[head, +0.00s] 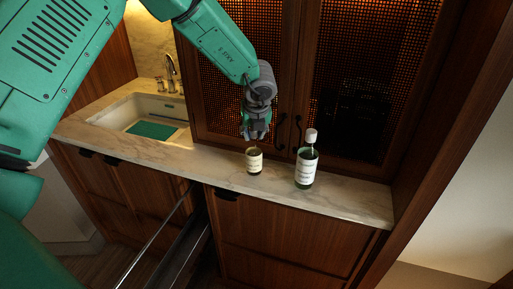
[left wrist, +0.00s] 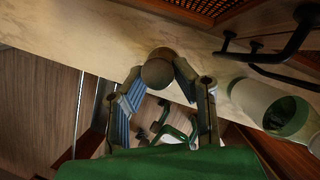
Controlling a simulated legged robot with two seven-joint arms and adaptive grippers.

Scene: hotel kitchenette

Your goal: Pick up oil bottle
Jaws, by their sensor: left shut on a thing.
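My left gripper (head: 256,128) points down over the counter and is shut on the top of a small labelled bottle (head: 254,162). Its dark neck is hidden by the fingers. In the left wrist view a round brownish cap (left wrist: 158,70) sits between the fingertips. The small bottle is upright, at or just above the counter; I cannot tell which. A taller green bottle (head: 306,168) with a white cap and label stands to its right, apart from the gripper. It also shows in the left wrist view (left wrist: 258,102). Which one is the oil bottle cannot be read from the labels. My right gripper is not in view.
The marble counter (head: 225,166) is clear left of the bottles. A sink (head: 140,116) with a faucet (head: 170,72) is at the back left. Mesh cabinet doors with dark handles (head: 281,132) rise close behind. An open drawer (head: 184,245) stands out below the counter.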

